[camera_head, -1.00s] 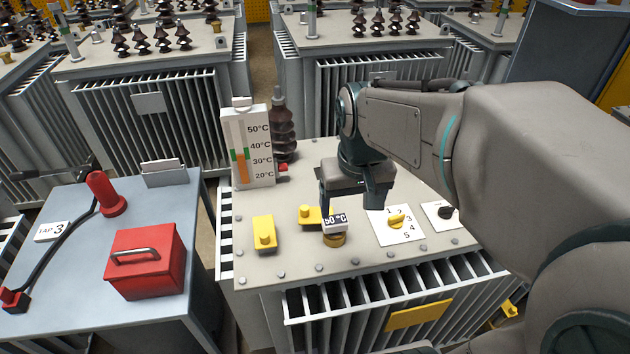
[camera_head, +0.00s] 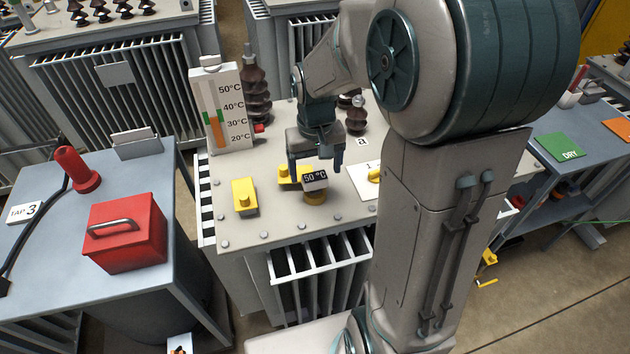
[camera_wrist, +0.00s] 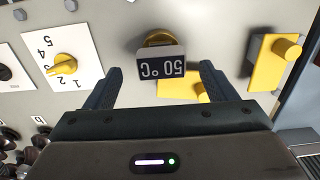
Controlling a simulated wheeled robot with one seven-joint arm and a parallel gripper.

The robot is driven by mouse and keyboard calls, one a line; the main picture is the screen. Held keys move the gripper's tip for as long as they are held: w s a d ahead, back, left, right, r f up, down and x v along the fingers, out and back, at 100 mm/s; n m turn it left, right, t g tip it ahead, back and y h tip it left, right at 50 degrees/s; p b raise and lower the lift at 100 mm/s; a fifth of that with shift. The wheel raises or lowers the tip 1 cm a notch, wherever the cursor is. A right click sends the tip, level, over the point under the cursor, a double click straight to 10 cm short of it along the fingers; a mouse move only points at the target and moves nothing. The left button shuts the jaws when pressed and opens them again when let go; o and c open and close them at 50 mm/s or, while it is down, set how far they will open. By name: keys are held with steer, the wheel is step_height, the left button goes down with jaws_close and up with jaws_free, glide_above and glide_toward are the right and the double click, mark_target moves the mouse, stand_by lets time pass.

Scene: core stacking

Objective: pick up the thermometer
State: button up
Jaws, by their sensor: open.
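The small thermometer, a dark "50 °C" display (camera_head: 315,178) on a round yellow base, stands upright on the light transformer top near its front edge. In the wrist view the display (camera_wrist: 161,66) appears upside down, between my two dark fingertips, with gaps on both sides. My gripper (camera_head: 316,168) is open and empty, just above and behind the thermometer. Part of the yellow base is hidden behind the display in the wrist view. A tall white panel with a temperature scale (camera_head: 226,95) stands at the back left of the same top.
A yellow block (camera_head: 244,196) and another yellow part (camera_head: 288,173) sit left of the thermometer. A dial card (camera_wrist: 62,60) lies on the other side. Brown insulators (camera_head: 256,90) stand behind. A side table holds a red box (camera_head: 123,236). My own arm hides the right part of the top.

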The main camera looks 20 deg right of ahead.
mark_target(315, 177)
steer(key=shift+a+f, duration=0.1)
steer(key=shift+f, duration=2.55)
steer(key=c, duration=1.1)
